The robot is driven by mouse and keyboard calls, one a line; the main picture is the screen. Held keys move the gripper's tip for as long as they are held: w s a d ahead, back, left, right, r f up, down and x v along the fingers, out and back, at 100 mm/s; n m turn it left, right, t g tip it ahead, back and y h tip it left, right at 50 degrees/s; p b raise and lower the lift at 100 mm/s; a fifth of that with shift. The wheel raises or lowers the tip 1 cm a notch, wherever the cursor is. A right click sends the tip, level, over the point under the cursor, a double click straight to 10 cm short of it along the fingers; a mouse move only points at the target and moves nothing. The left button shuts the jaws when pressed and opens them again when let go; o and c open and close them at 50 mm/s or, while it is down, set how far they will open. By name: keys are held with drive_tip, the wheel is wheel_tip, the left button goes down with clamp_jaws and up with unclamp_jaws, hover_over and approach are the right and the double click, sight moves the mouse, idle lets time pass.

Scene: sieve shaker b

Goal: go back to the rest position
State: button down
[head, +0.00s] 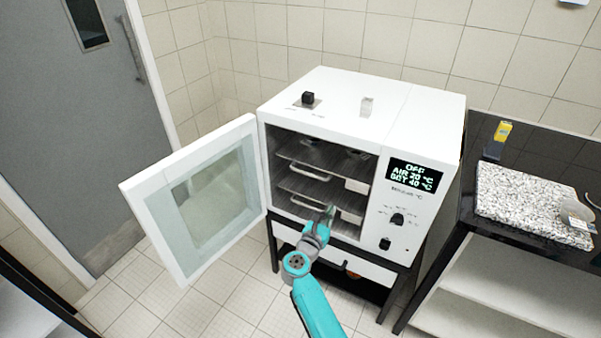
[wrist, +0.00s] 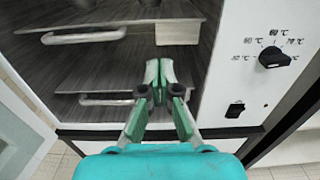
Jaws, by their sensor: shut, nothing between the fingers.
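My gripper (head: 330,211) is in front of the open white oven (head: 340,110), near the lower right of its chamber opening. In the wrist view my gripper (wrist: 158,68) has its fingertips together, with nothing between them. It overlaps the lower shelf (wrist: 110,75) in that view; I cannot tell whether it is inside the chamber. My teal arm reaches up from the bottom of the head view.
The oven door (head: 205,195) stands wide open to the left. Two shelves with handles are inside; dark items sit on the upper shelf (head: 300,163). A bench with a speckled slab (head: 520,200) stands right. Tiled floor (head: 150,300) is clear at left.

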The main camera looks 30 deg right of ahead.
drive_tip(key=shift+s, duration=0.1)
drive_tip(key=s+a+n+t+y, duration=0.2)
drive_tip(key=s+a+n+t, duration=0.1)
drive_tip(key=s+n, duration=0.6)
drive_tip(key=s+a+n+t+y, duration=0.2)
drive_tip(key=s+a+n+y, duration=0.15)
drive_tip(key=s+n, duration=0.6)
drive_tip(key=s+a+n+t+y, duration=0.2)
drive_tip(key=s+a+n+t, duration=0.15)
drive_tip(key=s+n, duration=0.55)
drive_tip(key=s+a+r+n+g+y, duration=0.1)
drive_tip(key=s+a+r+n+y, duration=0.1)
drive_tip(key=s+n, duration=0.4)
drive_tip(key=s+a+r+n+g+y, duration=0.2)
drive_tip(key=s+a+n, duration=0.1)
drive_tip(key=s+n, duration=0.4)
drive_tip(key=s+a+r+n+g+y, duration=0.1)
drive_tip(key=s+a+r+n+y, duration=0.1)
drive_tip(key=s+n, duration=0.4)
drive_tip(key=s+a+y, duration=0.1)
drive_tip(key=s, duration=0.4)
drive_tip(key=shift+a+r, duration=0.25)
drive_tip(key=shift+r, duration=0.15)
